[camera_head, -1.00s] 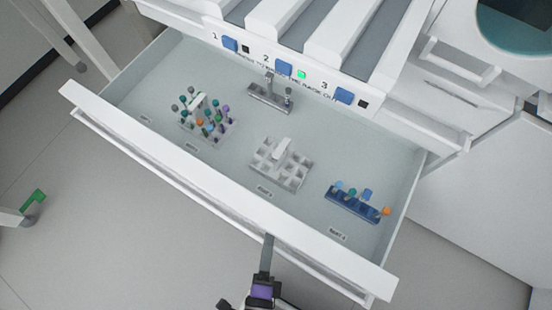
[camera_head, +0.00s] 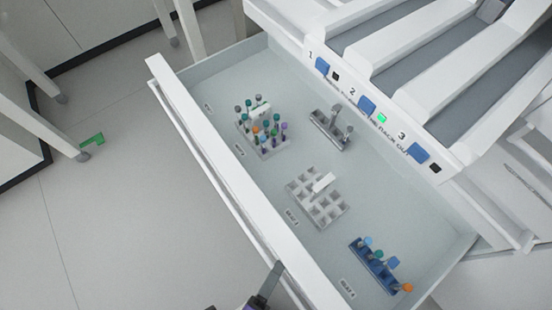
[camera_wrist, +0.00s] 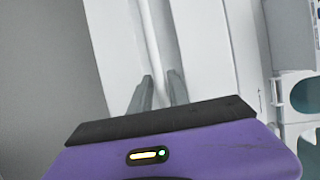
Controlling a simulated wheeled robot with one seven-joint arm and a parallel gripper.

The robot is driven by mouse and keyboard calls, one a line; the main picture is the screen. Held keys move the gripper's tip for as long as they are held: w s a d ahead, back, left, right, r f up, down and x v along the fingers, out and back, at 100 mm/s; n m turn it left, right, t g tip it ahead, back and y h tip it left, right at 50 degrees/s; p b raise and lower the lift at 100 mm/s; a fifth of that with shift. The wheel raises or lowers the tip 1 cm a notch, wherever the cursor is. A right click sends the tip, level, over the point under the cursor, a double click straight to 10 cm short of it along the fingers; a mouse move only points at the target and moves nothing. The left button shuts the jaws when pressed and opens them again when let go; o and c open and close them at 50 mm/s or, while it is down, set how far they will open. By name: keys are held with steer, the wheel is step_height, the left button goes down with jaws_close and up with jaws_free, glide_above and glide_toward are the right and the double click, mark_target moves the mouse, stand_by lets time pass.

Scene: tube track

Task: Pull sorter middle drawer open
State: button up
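The sorter's middle drawer (camera_head: 215,150) is pulled well out, with its inside in plain view in the head view. Its white front panel (camera_head: 232,172) runs diagonally, with a long rail handle (camera_head: 196,146) along its outer side. My gripper (camera_head: 272,278) is at this front, toward its lower end. In the wrist view, the two grey fingers of my gripper (camera_wrist: 160,88) stand close on either side of the rail handle (camera_wrist: 150,35) and look shut on it. The exact contact is hard to see.
The drawer holds a rack of coloured tubes (camera_head: 264,140), a grey holder (camera_head: 329,130), a pale empty-looking rack (camera_head: 316,203) and a blue rack (camera_head: 372,268). The sorter body (camera_head: 400,110) stands behind.

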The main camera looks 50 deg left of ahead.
steer(key=p+v, duration=0.1)
steer(key=v, duration=0.6)
steer(key=shift+s, duration=0.4)
steer(key=shift+d+r, duration=0.1)
